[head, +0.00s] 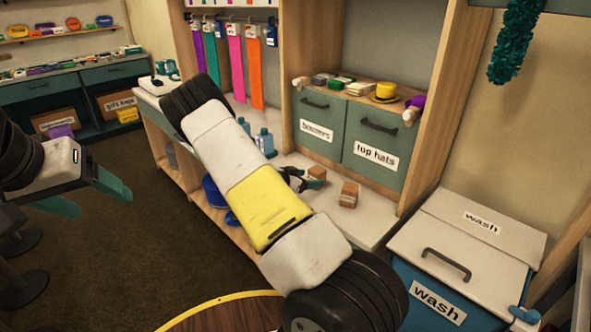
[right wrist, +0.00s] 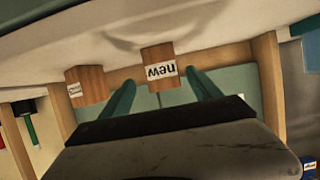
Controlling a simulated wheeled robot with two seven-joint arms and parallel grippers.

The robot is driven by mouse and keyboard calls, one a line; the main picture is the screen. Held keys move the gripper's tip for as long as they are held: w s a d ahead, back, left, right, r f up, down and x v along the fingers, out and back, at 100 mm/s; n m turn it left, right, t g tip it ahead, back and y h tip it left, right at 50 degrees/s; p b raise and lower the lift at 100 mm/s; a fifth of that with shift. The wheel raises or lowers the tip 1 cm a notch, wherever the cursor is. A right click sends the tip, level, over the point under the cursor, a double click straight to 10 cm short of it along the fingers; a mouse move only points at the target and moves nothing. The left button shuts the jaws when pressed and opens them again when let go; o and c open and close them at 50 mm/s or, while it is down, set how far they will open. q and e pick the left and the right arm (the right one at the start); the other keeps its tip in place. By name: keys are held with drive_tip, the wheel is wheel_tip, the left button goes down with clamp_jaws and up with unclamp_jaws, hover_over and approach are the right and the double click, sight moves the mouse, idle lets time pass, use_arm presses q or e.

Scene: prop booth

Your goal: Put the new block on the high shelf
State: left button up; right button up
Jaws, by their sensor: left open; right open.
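The new block (right wrist: 160,72), brown with a white "new" label, shows upside down in the right wrist view, between the open finger tips of my right gripper (right wrist: 160,84). In the head view it appears to be the brown block (head: 316,176) on the white counter. My right gripper (head: 294,178) is beside it there, partly hidden by my arm; contact cannot be told. A second brown block (head: 349,194) stands to its right; its label is too small to read in the right wrist view (right wrist: 88,87). My left gripper (head: 100,193) is open and empty over the floor.
Above the counter, a shelf (head: 340,92) over drawers labelled "top hats" holds a yellow hat (head: 386,91) and small stacks. A "wash" bin (head: 440,275) stands at right. Bottles (head: 264,141) stand behind my right arm. A round table edge (head: 222,304) is at the bottom.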

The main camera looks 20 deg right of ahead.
sight(312, 176)
drive_tip(key=x, duration=0.5)
drive_tip(key=shift+w+d, duration=0.3)
drive_tip(key=shift+w, duration=0.1)
clamp_jaws()
drive_tip(key=shift+r, duration=0.1)
